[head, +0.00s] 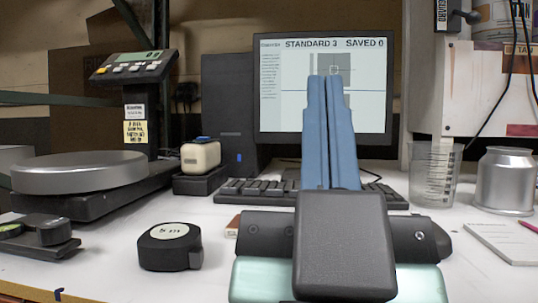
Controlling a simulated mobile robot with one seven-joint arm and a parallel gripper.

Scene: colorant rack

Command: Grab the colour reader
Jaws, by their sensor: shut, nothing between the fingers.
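The colour reader (200,155) appears to be the small cream device with a dark blue top. It sits on a black dock (201,181) left of centre, in front of the dark computer tower. My gripper (329,80) is in the middle of the head view, its two blue fingers together with nothing between them. The fingers overlap the monitor in the picture. The gripper is to the right of the colour reader and apart from it.
A scale (82,173) stands at left, and a black tape measure (170,247) lies in front. A keyboard (262,191) lies before the monitor (275,115). A clear beaker (431,175), metal can (505,182) and notepad (508,241) are at right. The white bench between dock and tape measure is clear.

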